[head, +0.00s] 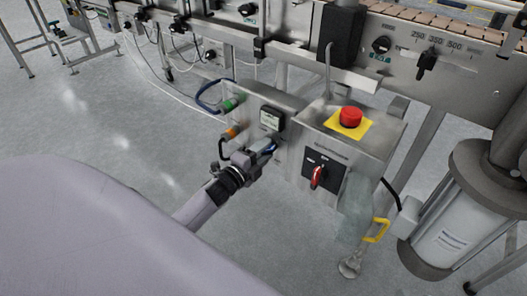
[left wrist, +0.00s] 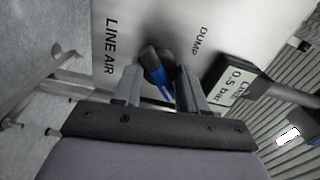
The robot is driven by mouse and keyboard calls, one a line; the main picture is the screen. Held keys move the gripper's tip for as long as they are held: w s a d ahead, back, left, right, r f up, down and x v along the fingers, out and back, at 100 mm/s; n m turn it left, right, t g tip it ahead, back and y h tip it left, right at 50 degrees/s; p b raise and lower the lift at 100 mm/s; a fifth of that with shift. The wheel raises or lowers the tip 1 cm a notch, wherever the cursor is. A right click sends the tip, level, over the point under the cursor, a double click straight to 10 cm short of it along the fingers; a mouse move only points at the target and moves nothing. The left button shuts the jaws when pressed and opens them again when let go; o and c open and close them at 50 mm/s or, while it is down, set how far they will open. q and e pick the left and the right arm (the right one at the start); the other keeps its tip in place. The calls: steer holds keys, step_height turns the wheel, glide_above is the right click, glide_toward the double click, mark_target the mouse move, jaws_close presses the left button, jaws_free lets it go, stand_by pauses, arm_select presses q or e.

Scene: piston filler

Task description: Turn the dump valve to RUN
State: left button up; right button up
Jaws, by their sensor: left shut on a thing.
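The dump valve's blue handle (left wrist: 158,72) sits between the two fingers of my left gripper (left wrist: 160,88) in the left wrist view, which are shut on it. It stands in front of a pale panel (left wrist: 125,18) marked LINE AIR and DUMP. In the head view my left gripper (head: 264,152) reaches the panel's lower part, and only a bit of blue shows at its tips. The handle lies slanted in the wrist picture. No RUN mark can be read. My right gripper is not in view.
Green (head: 232,103) and orange (head: 233,132) fittings are close by. The control box with a red button (head: 350,117) and red-handled switch (head: 318,177) stands right.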

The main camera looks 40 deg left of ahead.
arm_select(q)
steer(key=shift+d, duration=0.1)
steer(key=o, duration=1.1)
steer(key=shift+c, duration=0.2)
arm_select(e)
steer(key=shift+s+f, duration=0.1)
arm_select(q)
steer(key=shift+s, duration=0.1)
steer(key=s+p, duration=0.2)
steer(key=s, duration=0.5)
steer(key=shift+a, duration=0.3)
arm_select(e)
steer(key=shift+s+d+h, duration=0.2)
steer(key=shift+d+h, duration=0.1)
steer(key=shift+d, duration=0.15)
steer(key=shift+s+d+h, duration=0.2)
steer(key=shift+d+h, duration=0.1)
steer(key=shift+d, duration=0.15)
arm_select(q)
steer(key=shift+w, duration=0.1)
